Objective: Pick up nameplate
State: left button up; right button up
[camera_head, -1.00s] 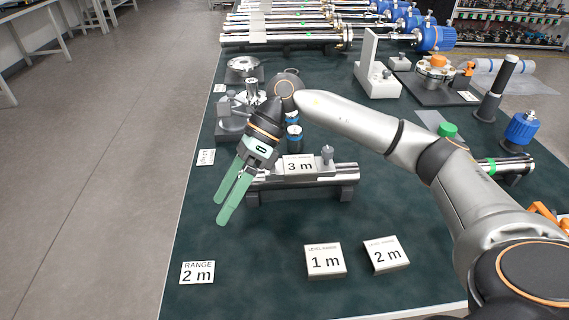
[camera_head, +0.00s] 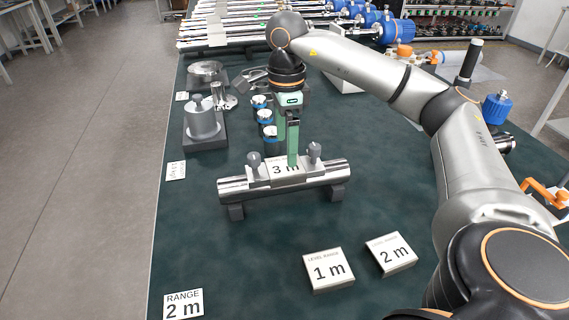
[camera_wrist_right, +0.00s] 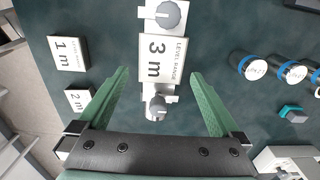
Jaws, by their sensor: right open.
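The white nameplate marked "3 m" (camera_head: 280,171) lies on a silver cylinder fixture (camera_head: 325,177), between two dark knobs. It shows whole in the right wrist view (camera_wrist_right: 166,60). My right gripper (camera_head: 289,160) points down over this plate, its green fingers overlapping it in the head view. In the wrist view the right gripper (camera_wrist_right: 158,74) is open, with the fingers apart on either side of the plate and nothing held. Whether a finger touches the plate is unclear. Similar nameplates marked "1 m" (camera_head: 328,270) and "2 m" (camera_head: 391,254) lie on the table. My left gripper is out of view.
A grey stand (camera_head: 205,128) is at the left. A "RANGE 2 m" card (camera_head: 184,304) lies at the front left.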

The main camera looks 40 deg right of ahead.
aim_at(285, 166)
notch_tip(285, 166, down, 6)
jog(key=shift+w+r+b, duration=0.1)
jog(key=shift+r+b, duration=0.05)
jog(key=shift+b, duration=0.4)
jog(key=shift+c, duration=0.2)
jog(key=c, duration=1.2)
jog(key=shift+o, duration=0.2)
jog(key=shift+r, duration=0.15)
